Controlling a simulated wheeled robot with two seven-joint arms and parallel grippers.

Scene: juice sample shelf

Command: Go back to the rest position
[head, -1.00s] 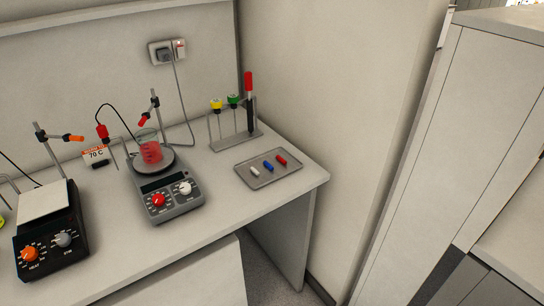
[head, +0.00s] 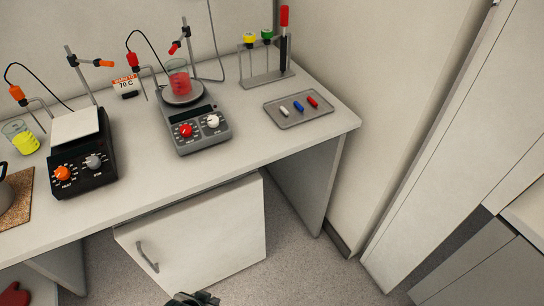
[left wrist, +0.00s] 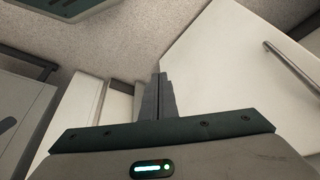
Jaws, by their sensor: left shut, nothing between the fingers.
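My left gripper (head: 194,299) shows only in part at the bottom edge of the head view, below the bench and in front of the white cabinet door. In the left wrist view its two fingers (left wrist: 158,98) are together with nothing between them. The cabinet door (left wrist: 228,70) and its handle fill the right of that view. My right gripper is in neither view.
The bench (head: 240,148) holds two hotplates, the right one (head: 190,125) with a beaker of red liquid (head: 178,80). A tray (head: 322,112) with three small bars and a rack (head: 266,80) stand at the right. Grey floor (head: 300,270) is clear.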

